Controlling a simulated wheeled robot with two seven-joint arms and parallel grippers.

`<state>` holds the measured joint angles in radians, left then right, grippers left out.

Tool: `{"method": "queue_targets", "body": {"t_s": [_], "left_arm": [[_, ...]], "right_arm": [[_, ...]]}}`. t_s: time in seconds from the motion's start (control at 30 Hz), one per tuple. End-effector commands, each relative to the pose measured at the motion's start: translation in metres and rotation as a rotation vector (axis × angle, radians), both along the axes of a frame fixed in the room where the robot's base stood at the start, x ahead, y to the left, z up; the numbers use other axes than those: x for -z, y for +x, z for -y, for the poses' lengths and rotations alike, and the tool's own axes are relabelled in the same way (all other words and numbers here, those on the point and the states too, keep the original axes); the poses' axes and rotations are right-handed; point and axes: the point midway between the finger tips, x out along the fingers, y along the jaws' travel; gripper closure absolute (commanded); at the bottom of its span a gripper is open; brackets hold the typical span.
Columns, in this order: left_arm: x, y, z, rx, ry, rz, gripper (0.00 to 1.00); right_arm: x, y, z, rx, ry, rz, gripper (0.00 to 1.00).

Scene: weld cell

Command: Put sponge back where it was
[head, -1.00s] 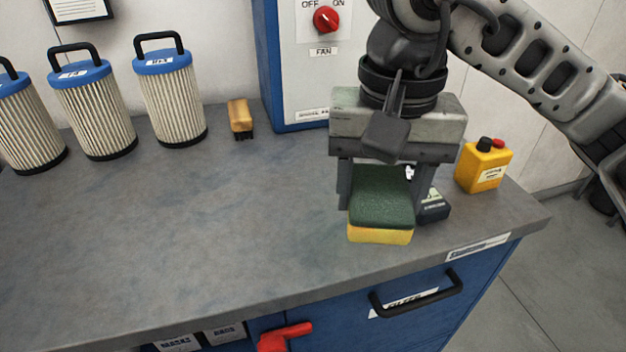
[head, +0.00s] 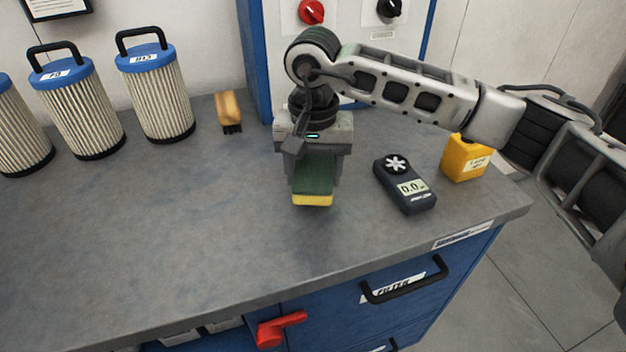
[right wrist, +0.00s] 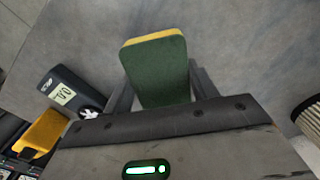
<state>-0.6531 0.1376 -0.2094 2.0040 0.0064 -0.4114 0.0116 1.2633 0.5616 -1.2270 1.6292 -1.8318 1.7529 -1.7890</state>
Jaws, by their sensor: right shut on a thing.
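The sponge (head: 313,199) has a dark green top and a yellow underside. My right gripper (head: 312,183) is shut on it, with a finger on each side, over the bench top (head: 190,235). In the right wrist view the sponge (right wrist: 157,72) sits between the fingers of the gripper (right wrist: 160,88), its yellow edge facing away from the palm. Whether its underside touches the bench is hard to tell. My left gripper is not in view.
A dark handheld meter (head: 405,185) lies right of the gripper, with a yellow bottle (head: 466,158) beyond it. A brush (head: 229,110) and several filter cartridges (head: 155,95) stand at the back left. The bench's middle left is clear.

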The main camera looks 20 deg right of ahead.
Motion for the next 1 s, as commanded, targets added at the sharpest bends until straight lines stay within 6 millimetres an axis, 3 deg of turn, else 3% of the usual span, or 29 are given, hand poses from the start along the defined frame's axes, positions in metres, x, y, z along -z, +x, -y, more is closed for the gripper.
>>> {"method": "queue_targets", "body": {"t_s": [0.23, 0.63, 0.67, 0.7, 1.0], "left_arm": [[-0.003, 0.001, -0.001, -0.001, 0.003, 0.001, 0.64], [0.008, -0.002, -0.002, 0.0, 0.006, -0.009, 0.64], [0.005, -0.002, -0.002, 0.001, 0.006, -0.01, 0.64], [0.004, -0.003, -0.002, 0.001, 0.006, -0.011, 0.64], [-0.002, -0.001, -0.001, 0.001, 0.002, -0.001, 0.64]], "right_arm": [[0.032, 0.001, 0.0, 0.0, -0.001, -0.003, 0.6], [0.039, 0.002, 0.0, 0.0, -0.001, 0.0, 0.6], [0.037, 0.002, 0.0, 0.0, -0.001, 0.0, 0.34], [0.037, 0.002, 0.0, 0.0, -0.001, 0.0, 0.23], [0.035, 0.001, 0.0, 0.0, -0.001, -0.001, 0.2]]}}
